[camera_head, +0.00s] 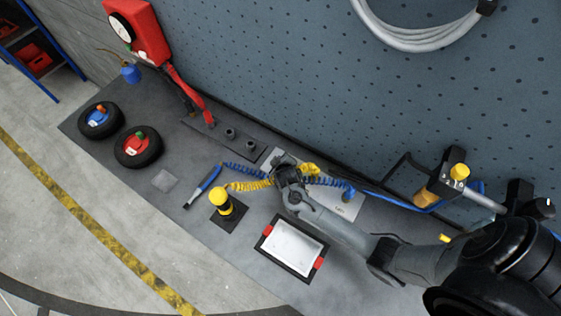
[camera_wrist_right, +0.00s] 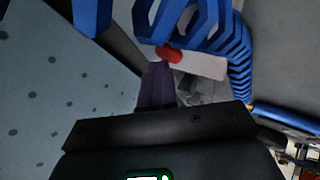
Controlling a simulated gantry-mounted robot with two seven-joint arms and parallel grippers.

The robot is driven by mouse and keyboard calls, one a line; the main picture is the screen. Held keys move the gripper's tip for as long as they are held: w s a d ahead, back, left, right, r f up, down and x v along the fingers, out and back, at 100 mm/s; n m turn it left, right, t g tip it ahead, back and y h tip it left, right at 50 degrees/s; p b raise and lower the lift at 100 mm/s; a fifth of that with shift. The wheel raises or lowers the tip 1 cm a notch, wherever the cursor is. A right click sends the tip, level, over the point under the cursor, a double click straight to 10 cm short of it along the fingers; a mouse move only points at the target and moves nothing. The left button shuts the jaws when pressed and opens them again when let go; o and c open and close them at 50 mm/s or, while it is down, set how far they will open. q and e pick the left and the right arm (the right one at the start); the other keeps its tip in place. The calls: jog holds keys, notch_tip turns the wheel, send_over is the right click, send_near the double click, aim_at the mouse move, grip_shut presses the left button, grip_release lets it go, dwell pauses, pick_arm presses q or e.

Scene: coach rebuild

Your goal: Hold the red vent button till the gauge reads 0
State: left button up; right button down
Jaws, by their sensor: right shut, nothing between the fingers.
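The red vent button (camera_wrist_right: 171,54) shows in the right wrist view, just at the tips of my right gripper (camera_wrist_right: 160,67). The fingers are shut and empty; they overlap or adjoin the button's near edge, and I cannot tell whether they press it. In the head view my right gripper (camera_head: 281,162) is over the pale plate (camera_head: 346,207) at the back of the bench and hides the button. A round white-faced gauge (camera_head: 121,28) on a red housing is at the upper left; its reading is too small to tell. My left gripper is not in view.
Blue coiled hose (camera_wrist_right: 196,20) arches close around the fingertips. A yellow coil (camera_head: 250,185) runs beside my gripper to a yellow-black post (camera_head: 224,205). A white tray (camera_head: 291,248) lies in front. Two wheels (camera_head: 138,147) (camera_head: 100,121) and a blue-handled tool (camera_head: 205,184) lie left.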

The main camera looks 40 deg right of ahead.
jog(key=shift+r, duration=0.1)
dwell(0.7)
jog(key=shift+r+p, duration=0.15)
jog(key=shift+p, duration=0.2)
jog(key=shift+r+p, duration=0.7)
jog(key=shift+p, duration=0.15)
jog(key=shift+r, duration=0.15)
notch_tip(320, 180, up, 5)
jog(key=p, duration=0.5)
